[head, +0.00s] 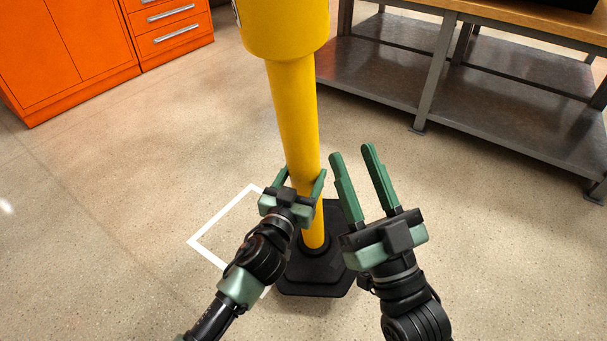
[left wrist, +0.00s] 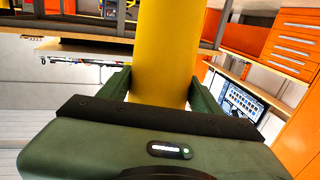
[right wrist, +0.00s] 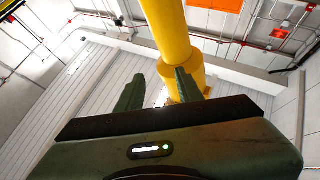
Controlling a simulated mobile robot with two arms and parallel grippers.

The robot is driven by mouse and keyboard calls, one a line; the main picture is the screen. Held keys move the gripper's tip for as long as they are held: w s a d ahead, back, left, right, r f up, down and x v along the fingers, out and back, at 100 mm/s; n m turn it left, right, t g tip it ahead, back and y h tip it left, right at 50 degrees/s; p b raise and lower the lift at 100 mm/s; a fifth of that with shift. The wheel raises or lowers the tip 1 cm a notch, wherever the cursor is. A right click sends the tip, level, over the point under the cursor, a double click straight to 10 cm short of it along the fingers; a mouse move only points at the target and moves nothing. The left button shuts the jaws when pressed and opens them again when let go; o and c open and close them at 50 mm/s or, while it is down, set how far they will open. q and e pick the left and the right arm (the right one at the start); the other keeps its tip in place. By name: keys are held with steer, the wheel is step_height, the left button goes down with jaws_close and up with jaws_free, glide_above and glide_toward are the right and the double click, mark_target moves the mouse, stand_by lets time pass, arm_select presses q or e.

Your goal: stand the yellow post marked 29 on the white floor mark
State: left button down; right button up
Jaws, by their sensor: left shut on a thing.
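The yellow post (head: 297,120) stands about upright on a black base (head: 315,275). Its wider top part runs out of the head view; no number 29 can be read. My left gripper (head: 305,180) is shut on the post's lower shaft, which also fills the gap between its fingers in the left wrist view (left wrist: 165,60). The white floor mark (head: 215,214) is an outlined shape to the left of the base; the base and my left arm hide part of it. My right gripper (head: 355,165) is open and empty, just right of the post.
Orange cabinets (head: 80,50) stand at the back left. A metal workbench with a lower shelf (head: 390,70) stands at the back right. The floor (head: 120,170) left of the mark is clear.

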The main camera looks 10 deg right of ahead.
arm_select(q)
steer(key=shift+r, duration=0.35)
arm_select(e)
steer(key=shift+s+r, duration=0.15)
steer(key=shift+r, duration=0.15)
steer(key=shift+r, duration=0.1)
arm_select(q)
steer(key=shift+f, duration=0.1)
arm_select(e)
steer(key=shift+s+r+t, duration=0.15)
steer(key=shift+s+t, duration=0.05)
steer(key=shift+t, duration=0.2)
